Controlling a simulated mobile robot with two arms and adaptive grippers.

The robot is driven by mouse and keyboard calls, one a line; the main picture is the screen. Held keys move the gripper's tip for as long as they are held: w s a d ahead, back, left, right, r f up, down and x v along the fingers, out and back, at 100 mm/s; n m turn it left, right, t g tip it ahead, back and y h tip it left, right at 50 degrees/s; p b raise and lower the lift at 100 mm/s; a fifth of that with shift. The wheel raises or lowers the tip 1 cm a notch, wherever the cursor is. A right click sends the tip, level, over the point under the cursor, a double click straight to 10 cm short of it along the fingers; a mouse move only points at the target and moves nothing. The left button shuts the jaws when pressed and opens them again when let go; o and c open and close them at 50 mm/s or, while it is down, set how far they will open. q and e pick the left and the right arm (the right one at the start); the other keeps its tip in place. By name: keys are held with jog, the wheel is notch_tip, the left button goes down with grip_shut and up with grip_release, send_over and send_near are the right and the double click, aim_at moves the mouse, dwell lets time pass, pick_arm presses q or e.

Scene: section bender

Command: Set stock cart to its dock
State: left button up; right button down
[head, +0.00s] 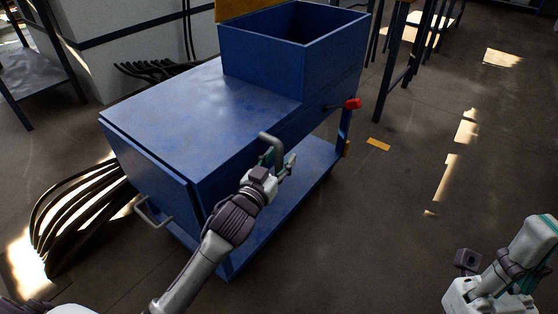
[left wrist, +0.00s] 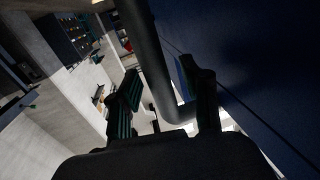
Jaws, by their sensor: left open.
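The stock cart appears to be the large blue steel body (head: 190,105) filling the middle of the head view, with a lower shelf. A grey bar handle (head: 268,138) stands out from its near right side; another grey handle (head: 152,214) is on its left end. My left gripper (head: 281,166) is at the first handle. In the left wrist view its fingers (left wrist: 165,100) are apart, with the grey handle tube (left wrist: 152,55) running between them; I cannot tell whether they touch it. My right arm shows at the lower right, but its fingers are out of view. No dock is clearly identifiable.
An open blue box (head: 265,50) stands on the blue body's far end, near a red knob (head: 352,104). A yellow floor mark (head: 378,144) lies to its right. Dark curved bars (head: 75,210) are at left. Floor at right is clear; table legs stand behind.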

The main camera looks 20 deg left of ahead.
pick_arm(q)
jog(key=c, duration=0.8)
grip_shut()
